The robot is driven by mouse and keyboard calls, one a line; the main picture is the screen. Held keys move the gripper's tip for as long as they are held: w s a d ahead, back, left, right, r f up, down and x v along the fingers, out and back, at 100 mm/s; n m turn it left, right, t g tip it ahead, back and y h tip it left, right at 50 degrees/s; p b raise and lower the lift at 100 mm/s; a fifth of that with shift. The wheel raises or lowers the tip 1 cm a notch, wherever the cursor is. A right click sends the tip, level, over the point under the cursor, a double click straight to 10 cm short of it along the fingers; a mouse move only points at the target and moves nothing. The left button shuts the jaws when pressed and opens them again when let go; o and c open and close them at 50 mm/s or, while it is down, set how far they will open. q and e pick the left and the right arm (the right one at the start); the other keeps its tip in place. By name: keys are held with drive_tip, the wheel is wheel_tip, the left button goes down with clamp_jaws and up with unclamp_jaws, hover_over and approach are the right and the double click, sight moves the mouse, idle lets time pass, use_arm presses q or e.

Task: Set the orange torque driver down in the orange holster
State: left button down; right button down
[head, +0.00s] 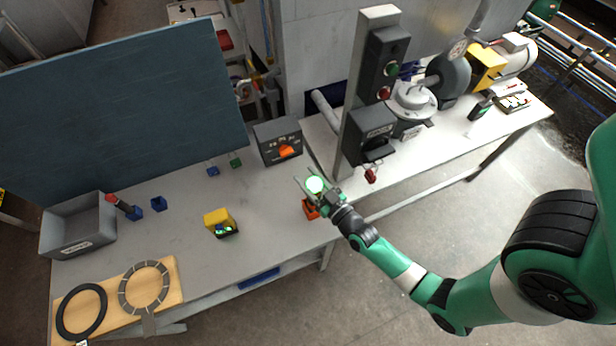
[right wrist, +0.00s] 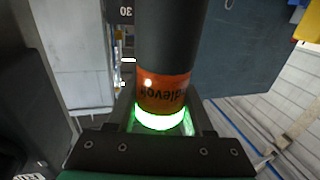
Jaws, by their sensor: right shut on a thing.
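My right gripper (head: 322,190) is shut on the orange torque driver, near the right edge of the grey table. In the right wrist view the driver (right wrist: 165,88) is a thick cylinder with a dark body, an orange lettered band and a glowing green ring, held between the gripper's fingers (right wrist: 165,112). My left gripper is not in view.
A grey box with an orange part (head: 278,142) stands behind the gripper. A post with switches (head: 362,90) rises right.

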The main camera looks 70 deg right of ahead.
drive_tip(key=shift+c, duration=1.1)
unclamp_jaws()
drive_tip(key=shift+f, duration=0.1)
drive_tip(key=shift+f, duration=0.1)
drive_tip(key=v, duration=1.1)
drive_tip(key=shift+s+p, duration=0.3)
drive_tip(key=shift+p, duration=0.15)
drive_tip(key=shift+a, duration=0.15)
